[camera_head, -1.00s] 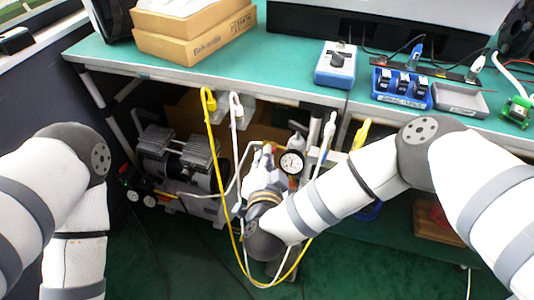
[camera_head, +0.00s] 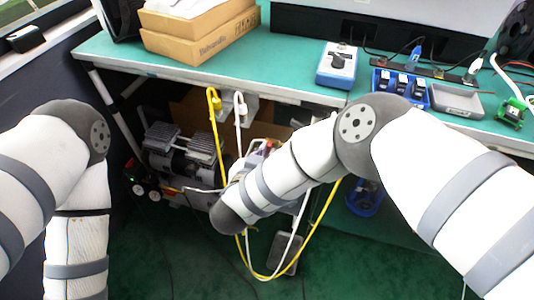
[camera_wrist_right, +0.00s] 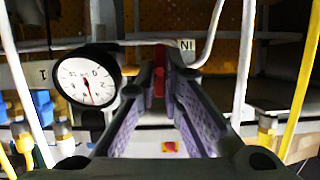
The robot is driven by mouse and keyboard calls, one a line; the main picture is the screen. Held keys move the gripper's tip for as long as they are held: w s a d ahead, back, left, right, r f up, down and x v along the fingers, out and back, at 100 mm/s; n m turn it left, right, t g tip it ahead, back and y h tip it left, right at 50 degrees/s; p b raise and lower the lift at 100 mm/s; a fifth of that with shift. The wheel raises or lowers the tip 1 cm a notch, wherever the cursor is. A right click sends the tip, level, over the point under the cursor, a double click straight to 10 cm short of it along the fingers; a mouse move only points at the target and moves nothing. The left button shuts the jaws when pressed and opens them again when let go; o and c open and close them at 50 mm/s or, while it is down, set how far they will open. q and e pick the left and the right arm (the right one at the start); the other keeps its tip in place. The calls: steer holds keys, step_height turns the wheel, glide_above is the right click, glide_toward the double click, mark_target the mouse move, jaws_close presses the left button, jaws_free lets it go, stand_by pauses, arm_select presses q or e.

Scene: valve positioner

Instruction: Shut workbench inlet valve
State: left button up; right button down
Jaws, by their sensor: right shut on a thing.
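The inlet valve's red handle (camera_wrist_right: 159,82) shows in the right wrist view as a narrow upright piece between my fingertips, close to a small label (camera_wrist_right: 187,45) that reads IN. My right gripper (camera_wrist_right: 160,88) is shut on this red handle, with a long finger on each side. The valve body behind it is mostly hidden by the fingers. In the head view my right forearm covers the gripper and most of the valve. My left arm is at the left of the head view, and its gripper is out of the picture.
A round pressure gauge (camera_wrist_right: 88,80) stands just left of my right fingers. White and yellow hoses (camera_head: 218,130) hang from the green workbench (camera_head: 300,60) around my right arm. A compressor (camera_head: 185,155) is under the bench at left. A grey pedal (camera_head: 286,252) lies on the floor.

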stand_by(0.5)
steer(key=c, duration=1.7)
jaws_free()
steer(key=v, duration=1.2)
steer(key=shift+a, duration=0.1)
